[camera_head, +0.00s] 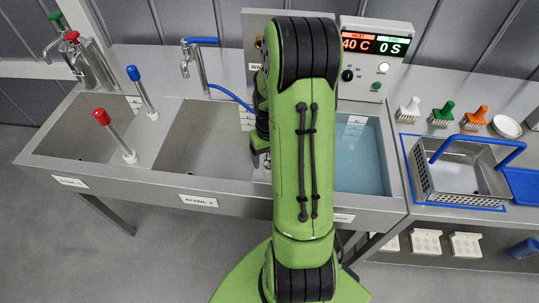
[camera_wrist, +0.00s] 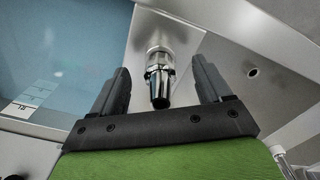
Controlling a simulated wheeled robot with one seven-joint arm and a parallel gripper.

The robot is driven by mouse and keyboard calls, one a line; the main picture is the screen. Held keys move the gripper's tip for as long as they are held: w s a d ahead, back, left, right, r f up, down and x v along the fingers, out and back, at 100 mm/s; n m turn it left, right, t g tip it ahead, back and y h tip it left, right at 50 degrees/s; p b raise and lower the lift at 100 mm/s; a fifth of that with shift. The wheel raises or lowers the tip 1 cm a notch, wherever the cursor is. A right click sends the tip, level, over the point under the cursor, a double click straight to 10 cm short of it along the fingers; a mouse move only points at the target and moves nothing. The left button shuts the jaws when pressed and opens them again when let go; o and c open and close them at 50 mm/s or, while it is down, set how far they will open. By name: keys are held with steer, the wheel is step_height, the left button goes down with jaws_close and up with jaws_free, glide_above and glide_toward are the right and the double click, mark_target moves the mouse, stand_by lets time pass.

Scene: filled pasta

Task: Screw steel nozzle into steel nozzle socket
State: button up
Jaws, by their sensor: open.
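In the wrist view, the steel nozzle (camera_wrist: 159,90) is a short shiny piece with a dark, tapering near end. It stands between the two fingers of my gripper (camera_wrist: 162,88), with a gap on each side, so the fingers are open and not touching it. The pale round steel nozzle socket (camera_wrist: 158,54) is at the nozzle's far end, in line with it, on a grey metal strip. I cannot tell how deep the nozzle sits in it. In the head view my green arm hides the nozzle and socket; part of my gripper (camera_head: 259,150) shows at its left edge.
A basin of blue water (camera_head: 360,160) lies right of my arm; it shows left in the wrist view (camera_wrist: 65,55). Empty sinks (camera_head: 205,140) lie to the left, with upright red-topped (camera_head: 102,117) and blue-topped (camera_head: 133,73) pipes.

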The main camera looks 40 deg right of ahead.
step_height(320, 180, up, 7)
steer(key=p, duration=0.4)
steer(key=shift+f+p, duration=0.2)
steer(key=shift+p, duration=0.1)
steer(key=shift+f, duration=0.1)
step_height(320, 180, up, 16)
steer(key=p, duration=0.2)
steer(key=shift+a, duration=0.1)
steer(key=s+a+r+n+t, duration=0.2)
steer(key=s+a, duration=0.3)
steer(key=a, duration=0.5)
steer(key=s+a+r+n+t, duration=0.2)
steer(key=s+a, duration=0.4)
steer(key=a, duration=0.3)
step_height(320, 180, up, 3)
steer(key=shift+a+f+t, duration=0.2)
steer(key=shift+a+t, duration=0.2)
steer(key=shift+t, duration=0.4)
